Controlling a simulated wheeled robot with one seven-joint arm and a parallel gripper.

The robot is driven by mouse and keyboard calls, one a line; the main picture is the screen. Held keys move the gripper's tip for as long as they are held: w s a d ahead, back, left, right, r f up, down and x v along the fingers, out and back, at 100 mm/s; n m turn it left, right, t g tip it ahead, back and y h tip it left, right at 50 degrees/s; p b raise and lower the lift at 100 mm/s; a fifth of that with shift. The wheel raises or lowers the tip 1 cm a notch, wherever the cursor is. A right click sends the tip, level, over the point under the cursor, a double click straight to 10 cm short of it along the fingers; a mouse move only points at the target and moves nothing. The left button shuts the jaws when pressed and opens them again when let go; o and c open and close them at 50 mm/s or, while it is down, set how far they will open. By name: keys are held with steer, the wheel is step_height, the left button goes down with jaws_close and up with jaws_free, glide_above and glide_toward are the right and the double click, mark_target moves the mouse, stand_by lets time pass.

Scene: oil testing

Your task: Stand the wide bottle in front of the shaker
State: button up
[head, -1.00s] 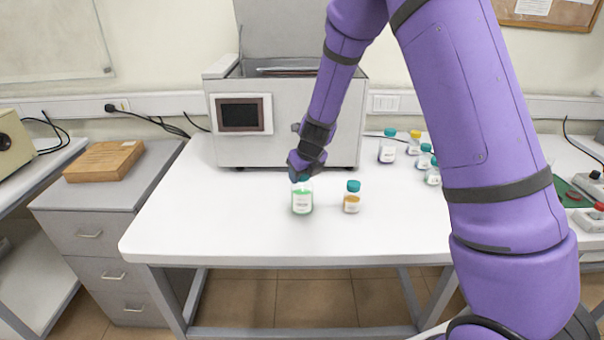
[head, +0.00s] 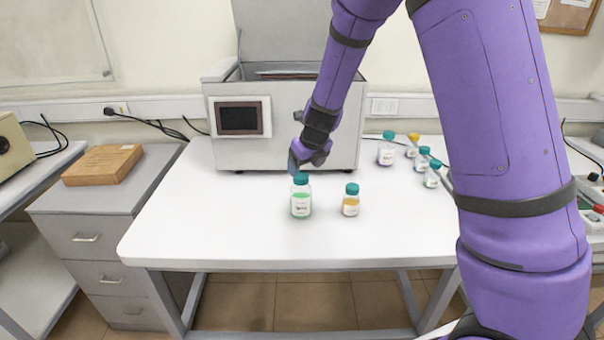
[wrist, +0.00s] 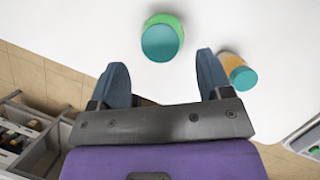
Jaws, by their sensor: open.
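The wide bottle (head: 301,203), clear with green liquid and a teal cap, stands upright on the white table in front of the shaker (head: 285,138), a grey metal box with a small dark screen and a raised lid. My gripper (head: 294,164) is just above and behind the bottle's cap, apart from it. In the wrist view my gripper's two blue fingers (wrist: 162,64) are spread with nothing between them. The bottle's teal cap (wrist: 160,43) shows beyond the fingertips.
A smaller bottle with orange liquid (head: 351,201) stands just right of the wide bottle; it is close to the right finger in the wrist view (wrist: 240,72). Several capped bottles (head: 387,150) stand at the back right. The table's left and front (head: 200,225) are clear.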

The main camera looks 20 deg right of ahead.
steer(key=s+d+r+n+y, duration=0.1)
steer(key=s+d+r+n, duration=0.1)
steer(key=s+r+n, duration=0.65)
steer(key=s+d+r+n+y, duration=0.1)
steer(key=s+d+r+n, duration=0.1)
steer(key=s+r+n, duration=0.65)
steer(key=s+d+r+n+h, duration=0.1)
steer(key=s+r+n, duration=0.2)
steer(key=s+n, duration=0.5)
steer(key=s+d+r+n+t+h, duration=0.1)
steer(key=s+r+n+h, duration=0.1)
steer(key=s+n, duration=0.5)
steer(key=s, duration=0.3)
steer(key=shift+s+d+r+n, duration=0.2)
steer(key=shift+s+r+n, duration=0.15)
steer(key=shift+r+n, duration=0.05)
